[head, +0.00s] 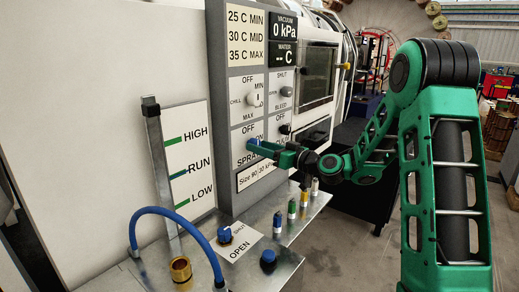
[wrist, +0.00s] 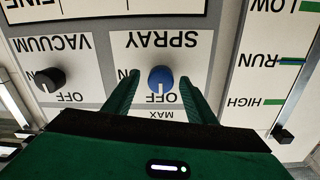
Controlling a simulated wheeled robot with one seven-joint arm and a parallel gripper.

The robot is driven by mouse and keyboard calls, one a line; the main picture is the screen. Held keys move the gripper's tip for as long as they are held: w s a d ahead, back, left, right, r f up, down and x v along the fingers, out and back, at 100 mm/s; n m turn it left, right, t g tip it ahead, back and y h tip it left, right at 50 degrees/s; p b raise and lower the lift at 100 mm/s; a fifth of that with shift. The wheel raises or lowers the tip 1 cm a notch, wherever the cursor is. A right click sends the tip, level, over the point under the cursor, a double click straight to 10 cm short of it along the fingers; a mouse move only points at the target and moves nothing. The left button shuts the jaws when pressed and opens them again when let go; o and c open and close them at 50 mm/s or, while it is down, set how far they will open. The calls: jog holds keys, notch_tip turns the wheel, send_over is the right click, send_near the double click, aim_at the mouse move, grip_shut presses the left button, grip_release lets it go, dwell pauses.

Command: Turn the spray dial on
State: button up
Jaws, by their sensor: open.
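The spray dial (wrist: 160,76) is a round blue knob on a white label reading SPRAY and OFF, which appears upside down in the wrist view. A white mark on the knob is on the side toward the word OFF. My gripper (wrist: 158,80) is open, with one green finger on each side of the dial and a visible gap to it on both sides. In the head view the blue dial (head: 251,146) is partly covered by my gripper (head: 260,148), which reaches the panel from the right.
A black vacuum dial (wrist: 49,79) sits beside the spray dial. The chill dial (head: 257,97) is above on the grey panel. A level gauge (head: 158,160) stands left. A blue hose (head: 172,210), a blue knob (head: 224,234) and small coloured valves (head: 291,208) rise from the ledge below.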

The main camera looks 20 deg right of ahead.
jog(key=shift+w+a, duration=0.3)
jog(key=shift+w, duration=0.15)
jog(key=c, duration=1)
jog(key=shift+d, duration=0.1)
jog(key=shift+c, duration=0.2)
